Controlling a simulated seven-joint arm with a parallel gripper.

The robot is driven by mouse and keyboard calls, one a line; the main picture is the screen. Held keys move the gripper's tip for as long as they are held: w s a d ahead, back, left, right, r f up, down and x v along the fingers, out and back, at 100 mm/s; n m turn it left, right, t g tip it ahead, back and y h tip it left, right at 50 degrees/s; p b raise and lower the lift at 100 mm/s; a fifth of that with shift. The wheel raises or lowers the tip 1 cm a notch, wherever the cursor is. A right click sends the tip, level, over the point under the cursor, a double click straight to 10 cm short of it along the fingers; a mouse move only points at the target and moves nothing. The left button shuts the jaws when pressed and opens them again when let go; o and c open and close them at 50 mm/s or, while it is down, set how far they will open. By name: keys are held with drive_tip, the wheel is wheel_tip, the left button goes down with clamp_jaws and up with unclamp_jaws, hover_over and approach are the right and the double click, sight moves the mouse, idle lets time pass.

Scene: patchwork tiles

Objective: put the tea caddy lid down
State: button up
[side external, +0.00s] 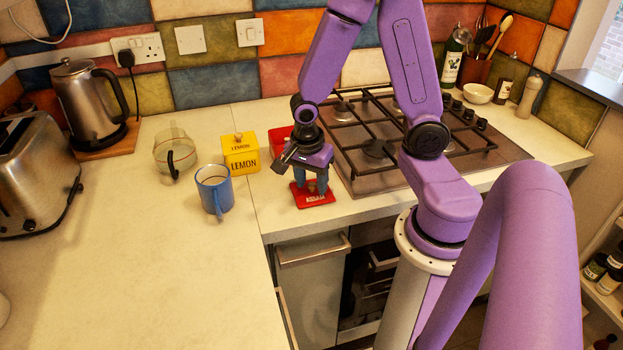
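The red tea caddy lid (314,202) is at the counter's front edge, below my gripper (312,184). It looks flat and level, with a small knob on top and pale lettering on its front. I cannot tell whether it rests on the counter or hangs just above it. My gripper points down, with its fingers on either side of the knob. Whether they press on the knob is too small to tell. A red caddy (280,141) stands behind, partly hidden by my gripper.
A yellow lidded LEMON caddy (240,157) and a blue mug (215,190) stand to the left. A glass jug (173,158), kettle (92,100) and toaster (38,170) are farther left. The hob (375,165) lies close on the right. The front left worktop (130,270) is clear.

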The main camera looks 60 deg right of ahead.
sight(308, 196)
drive_tip(key=shift+r, duration=0.15)
wheel_tip(308, 196, up, 12)
drive_tip(key=a, duration=0.2)
drive_tip(key=s+a+n+y, duration=0.1)
drive_tip(key=s+a+n, duration=0.3)
drive_tip(key=n, duration=1.1)
drive_tip(key=s+a+n+y, duration=0.1)
drive_tip(key=s+a+n, duration=0.3)
drive_tip(key=s+n, duration=0.5)
drive_tip(key=n, duration=0.6)
drive_tip(key=shift+s+a+f+n, duration=0.2)
drive_tip(key=shift+a+f+n, duration=0.1)
drive_tip(key=shift+a+f, duration=0.05)
